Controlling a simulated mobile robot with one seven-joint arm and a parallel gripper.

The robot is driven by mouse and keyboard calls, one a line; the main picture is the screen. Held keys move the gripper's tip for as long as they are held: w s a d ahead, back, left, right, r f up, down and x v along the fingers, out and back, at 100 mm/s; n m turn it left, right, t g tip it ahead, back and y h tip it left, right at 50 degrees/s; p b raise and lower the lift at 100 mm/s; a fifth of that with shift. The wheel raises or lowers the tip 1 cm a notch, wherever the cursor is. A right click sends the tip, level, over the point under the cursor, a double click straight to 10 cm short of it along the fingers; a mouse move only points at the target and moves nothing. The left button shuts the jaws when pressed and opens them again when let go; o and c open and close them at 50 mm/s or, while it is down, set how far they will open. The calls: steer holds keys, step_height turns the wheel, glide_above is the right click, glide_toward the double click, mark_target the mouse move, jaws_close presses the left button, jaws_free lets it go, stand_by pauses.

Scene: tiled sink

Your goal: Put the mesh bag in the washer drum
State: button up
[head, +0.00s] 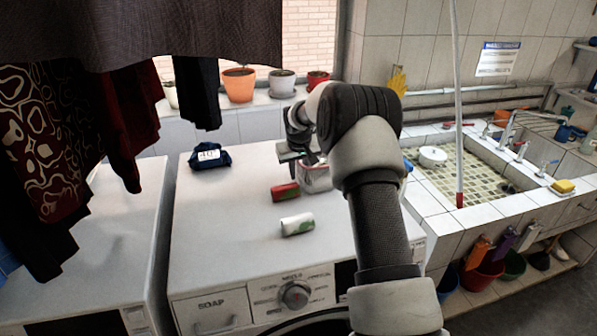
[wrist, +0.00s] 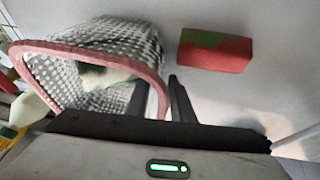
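The mesh bag (head: 318,180) stands on top of the washing machine (head: 235,235), partly behind my arm. In the wrist view the bag (wrist: 120,38) is white-and-grey mesh with a pink rim, and something white and green lies inside it. My gripper (head: 300,155) is at the bag's top; in the wrist view its two dark fingers (wrist: 160,98) stand apart. The right part of the pink rim passes between them, one finger inside the opening and one outside. I cannot see contact with the rim. The drum is hidden; only a dark curved door edge (head: 310,322) shows at the bottom.
A red-and-green block (head: 285,192) and a white-and-green roll (head: 297,224) lie near the bag. A dark blue bundle with a label (head: 209,156) is at the back left. Clothes (head: 45,140) hang at left. A tiled sink (head: 480,185) is at right.

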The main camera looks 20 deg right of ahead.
steer(key=shift+r+p, duration=0.3)
steer(key=shift+r, duration=0.05)
steer(key=b+v, duration=0.1)
steer(key=v, duration=1)
steer(key=shift+s, duration=0.15)
steer(key=shift+c, duration=0.2)
steer(key=v, duration=0.6)
steer(key=shift+a+r+b, duration=0.1)
steer(key=shift+a+b, duration=0.1)
steer(key=shift+b, duration=0.15)
steer(key=shift+c, duration=1.1)
steer(key=x, duration=0.5)
steer(key=p+x, duration=0.1)
steer(key=x, duration=0.5)
steer(key=p+x, duration=0.1)
steer(key=x, duration=0.5)
steer(key=shift+w+d+r, duration=0.1)
steer(key=shift+w+d, duration=0.05)
steer(key=shift+w, duration=0.25)
steer(key=shift+f, duration=0.3)
jaws_close()
